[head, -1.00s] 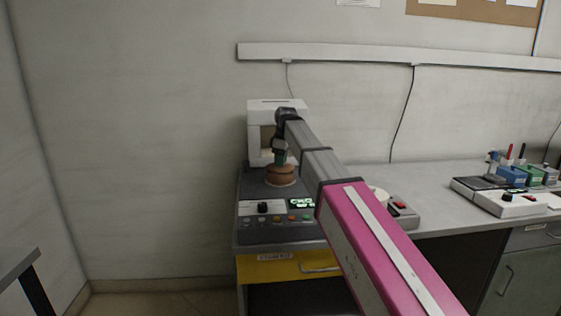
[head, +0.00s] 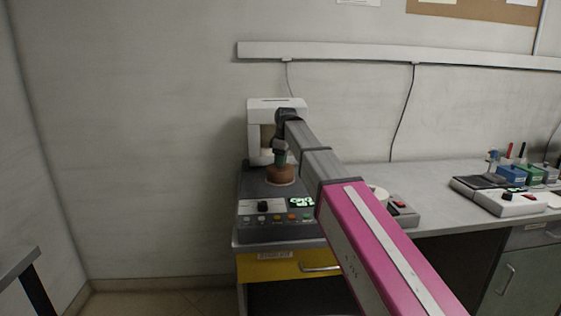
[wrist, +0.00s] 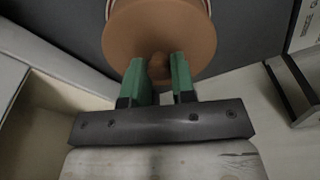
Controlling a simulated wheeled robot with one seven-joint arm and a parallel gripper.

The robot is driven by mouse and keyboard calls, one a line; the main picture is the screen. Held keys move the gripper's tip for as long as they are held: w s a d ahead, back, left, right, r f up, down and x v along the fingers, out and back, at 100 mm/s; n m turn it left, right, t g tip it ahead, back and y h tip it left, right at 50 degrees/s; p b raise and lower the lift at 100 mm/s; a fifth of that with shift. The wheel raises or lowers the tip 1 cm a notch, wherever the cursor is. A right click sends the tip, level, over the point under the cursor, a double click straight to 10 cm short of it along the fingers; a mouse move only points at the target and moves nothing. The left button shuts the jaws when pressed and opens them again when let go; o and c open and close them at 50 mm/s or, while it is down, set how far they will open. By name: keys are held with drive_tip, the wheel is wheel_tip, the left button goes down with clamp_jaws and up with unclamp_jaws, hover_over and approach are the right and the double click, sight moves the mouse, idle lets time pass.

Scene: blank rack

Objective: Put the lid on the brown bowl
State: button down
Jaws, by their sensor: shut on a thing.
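The brown bowl (head: 281,177) stands on the dark top of the bench device. The brown lid (wrist: 160,28) fills the top of the wrist view, seen from above with its round knob between my fingers. My gripper (wrist: 163,77) has green fingers and is shut on the lid's knob. In the head view my gripper (head: 281,160) points down just above the bowl. The lid sits at the bowl's top there; I cannot tell whether it rests fully on the rim. In the wrist view the lid hides most of the bowl.
A white machine (head: 253,130) stands close behind the bowl. The device's front panel (head: 275,215) has a knob, buttons and a green display. A white round dish (head: 380,193) and a small grey box (head: 402,212) are to the right.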

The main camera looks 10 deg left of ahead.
drive_tip(key=shift+f, duration=0.1)
drive_tip(key=shift+c, duration=2)
unclamp_jaws()
drive_tip(key=shift+r, duration=3.5)
drive_tip(key=shift+s, duration=0.1)
